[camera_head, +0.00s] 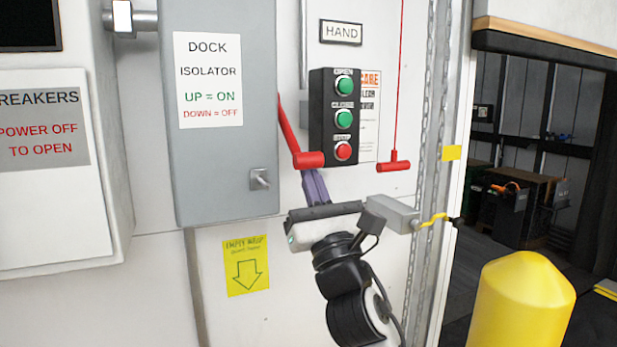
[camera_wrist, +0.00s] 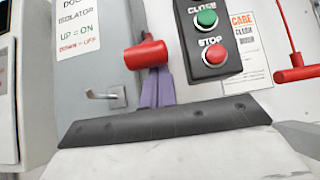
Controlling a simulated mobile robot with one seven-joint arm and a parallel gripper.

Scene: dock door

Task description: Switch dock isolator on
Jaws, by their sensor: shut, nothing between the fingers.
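The dock isolator (camera_head: 225,165) is a grey box on the wall, labelled "UP = ON, DOWN = OFF". Its red lever (camera_head: 287,127) is on the right side and slants downward, ending in a thick red grip (camera_head: 309,160). The grip also shows in the wrist view (camera_wrist: 146,54). My gripper (camera_head: 312,178) is shut and empty, its purple fingers pointing up just below the grip. In the wrist view the fingers (camera_wrist: 155,82) rise to the grip, which hides part of their tips. I cannot tell whether they touch it.
A black push-button station (camera_head: 335,140) stands close right of the lever. A red pull cord handle (camera_head: 393,166) hangs further right beside a chain (camera_head: 425,150). A small latch (camera_head: 260,179) sticks out of the isolator's front. A yellow bollard (camera_head: 522,305) stands at lower right.

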